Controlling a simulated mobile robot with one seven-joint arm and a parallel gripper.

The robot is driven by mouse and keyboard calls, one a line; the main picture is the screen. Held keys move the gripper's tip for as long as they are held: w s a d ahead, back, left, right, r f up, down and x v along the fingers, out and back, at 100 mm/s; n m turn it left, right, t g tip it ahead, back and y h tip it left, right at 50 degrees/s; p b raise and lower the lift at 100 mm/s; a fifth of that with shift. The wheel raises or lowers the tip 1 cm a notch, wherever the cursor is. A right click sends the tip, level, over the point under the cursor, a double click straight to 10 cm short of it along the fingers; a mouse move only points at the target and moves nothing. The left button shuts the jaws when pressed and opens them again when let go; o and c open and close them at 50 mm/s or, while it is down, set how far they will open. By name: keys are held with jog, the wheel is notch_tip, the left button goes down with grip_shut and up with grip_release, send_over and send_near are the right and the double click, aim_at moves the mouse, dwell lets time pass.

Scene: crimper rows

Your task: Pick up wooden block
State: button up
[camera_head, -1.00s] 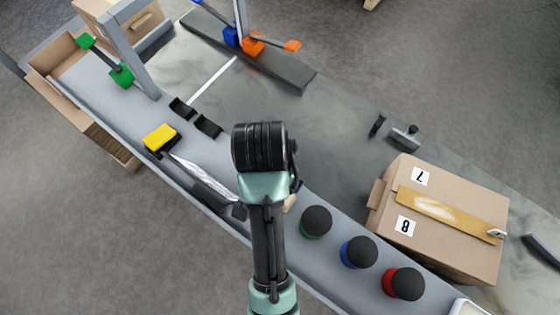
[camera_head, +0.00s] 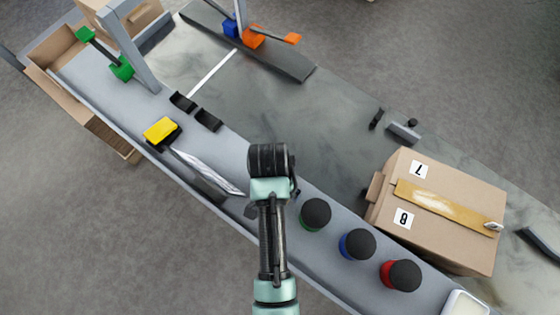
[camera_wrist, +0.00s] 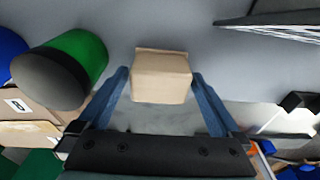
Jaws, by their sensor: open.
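The wooden block (camera_wrist: 161,76) is a light tan cube in the middle of the wrist view, resting on the grey surface. My gripper (camera_wrist: 160,84) is open there, with one blue finger on each side of the block. Gaps show between the fingers and the block's lower sides, and I cannot tell whether either finger touches it. In the head view my arm's dark wrist (camera_head: 268,160) is over the grey shelf, and the block and fingers are hidden beneath or behind it.
A green cylinder with a dark top (camera_wrist: 62,68) stands left of the block in the wrist view. In the head view, blue (camera_head: 357,244) and red (camera_head: 400,275) ones stand farther along the shelf. A cardboard box (camera_head: 440,210) is at the right; a yellow block (camera_head: 160,130) is at the left.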

jog(key=shift+w+f, duration=0.1)
jog(key=shift+f, duration=0.75)
jog(key=c, duration=1.2)
notch_tip(320, 180, up, 10)
jog(key=shift+r+p, duration=0.1)
jog(key=shift+p, duration=0.25)
